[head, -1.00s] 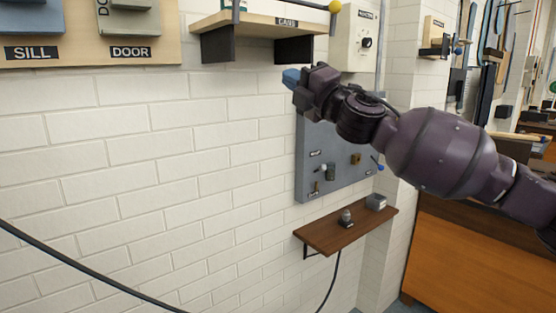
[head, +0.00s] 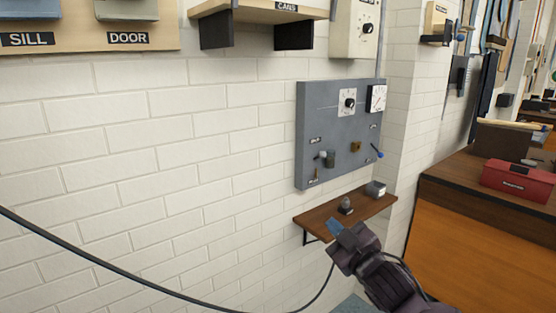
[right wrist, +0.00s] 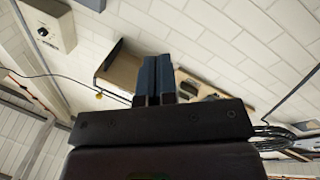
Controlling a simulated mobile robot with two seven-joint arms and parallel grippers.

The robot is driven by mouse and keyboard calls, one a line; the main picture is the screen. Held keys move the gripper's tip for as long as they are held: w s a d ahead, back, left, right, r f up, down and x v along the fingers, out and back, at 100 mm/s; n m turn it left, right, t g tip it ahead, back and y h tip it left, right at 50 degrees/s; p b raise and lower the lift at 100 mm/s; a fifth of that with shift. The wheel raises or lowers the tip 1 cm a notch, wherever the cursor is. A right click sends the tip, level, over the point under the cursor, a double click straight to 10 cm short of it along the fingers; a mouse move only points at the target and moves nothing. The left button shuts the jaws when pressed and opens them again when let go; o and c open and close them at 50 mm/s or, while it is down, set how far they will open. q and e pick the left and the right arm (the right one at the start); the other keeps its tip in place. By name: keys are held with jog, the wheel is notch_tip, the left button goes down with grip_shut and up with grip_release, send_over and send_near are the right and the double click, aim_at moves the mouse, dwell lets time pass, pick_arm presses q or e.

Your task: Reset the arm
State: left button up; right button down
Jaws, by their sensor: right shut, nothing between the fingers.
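My right gripper (head: 335,227) is low in the head view, just in front of the small wooden wall shelf (head: 318,221). Its blue fingertips point up and left. In the right wrist view the two dark blue fingers (right wrist: 154,80) stand side by side, shut with nothing between them. Most of my right arm is below the picture; a dark purple part of it shows at the bottom. I cannot tell whether the gripper touches the shelf. My left gripper is not in view.
A grey panel (head: 320,125) with dials and knobs hangs above the shelf. A cans shelf (head: 270,13) is higher up. A red toolbox (head: 517,180) stands on the wooden cabinet (head: 470,235) at right. A black cable (head: 90,264) crosses the brick wall's lower left.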

jog(key=s+d+f+m+g+h, duration=0.1)
jog(key=s+d+f+m+h, duration=0.15)
jog(key=s+d+f, duration=0.35)
jog(key=s+d+f+m+g+h, duration=0.1)
jog(key=s+f+m, duration=0.2)
jog(key=f, duration=0.4)
jog(key=s+d+f+m+h, duration=0.25)
jog(key=s+d+f, duration=0.2)
jog(key=f, duration=0.25)
jog(key=s+d+f+m+g+h, duration=0.2)
jog(key=s+d+f+g, duration=0.1)
jog(key=s+f, duration=1)
jog(key=s+g, duration=0.1)
jog(key=s, duration=0.3)
jog(key=shift+d+m, duration=0.35)
jog(key=shift+m, duration=0.05)
